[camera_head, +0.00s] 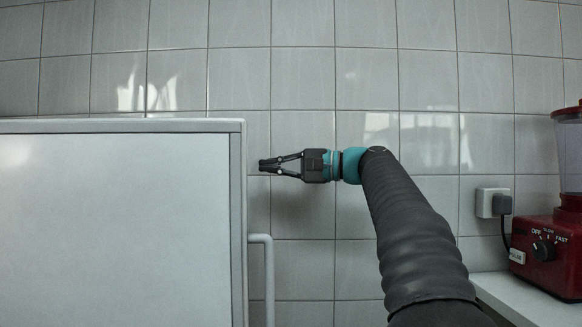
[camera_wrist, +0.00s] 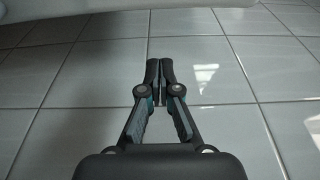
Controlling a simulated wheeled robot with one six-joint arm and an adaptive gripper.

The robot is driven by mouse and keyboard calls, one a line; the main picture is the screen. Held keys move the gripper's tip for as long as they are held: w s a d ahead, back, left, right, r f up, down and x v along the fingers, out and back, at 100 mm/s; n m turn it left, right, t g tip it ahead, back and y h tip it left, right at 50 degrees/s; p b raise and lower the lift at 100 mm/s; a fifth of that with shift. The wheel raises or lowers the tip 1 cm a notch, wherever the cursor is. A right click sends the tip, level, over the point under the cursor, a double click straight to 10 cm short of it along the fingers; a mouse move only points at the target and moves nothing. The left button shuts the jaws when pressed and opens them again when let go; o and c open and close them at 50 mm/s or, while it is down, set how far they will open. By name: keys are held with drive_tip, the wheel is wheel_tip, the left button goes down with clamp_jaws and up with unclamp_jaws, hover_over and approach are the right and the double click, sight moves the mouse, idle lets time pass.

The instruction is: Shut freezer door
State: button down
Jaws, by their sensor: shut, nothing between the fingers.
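The freezer door (camera_head: 120,230) is a large pale panel with a grey border, filling the left of the head view. I take it for the freezer door; the freezer body and the hinge are not in view. A light grey bar handle (camera_head: 269,285) sticks out from its right edge, lower down. My gripper (camera_head: 264,165) is shut and empty. It points left and its tips appear just right of the door's upper right edge, above the handle. I cannot tell if they touch. In the wrist view, my shut fingers (camera_wrist: 158,66) point towards a pale curved surface along the top.
A tiled wall (camera_head: 300,80) stands behind. A red blender (camera_head: 555,240) stands on a white counter (camera_head: 520,300) at the right, with a plugged-in socket (camera_head: 491,203) beside it. The space between the door edge and my arm shows only wall.

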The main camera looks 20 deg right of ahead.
drive_tip(key=x, duration=0.3)
drive_tip(key=shift+w+a, duration=0.1)
drive_tip(key=shift+a, duration=0.15)
drive_tip(key=shift+s+a+b, duration=0.15)
drive_tip(key=shift+s+b, duration=0.4)
drive_tip(key=shift+s, duration=1.5)
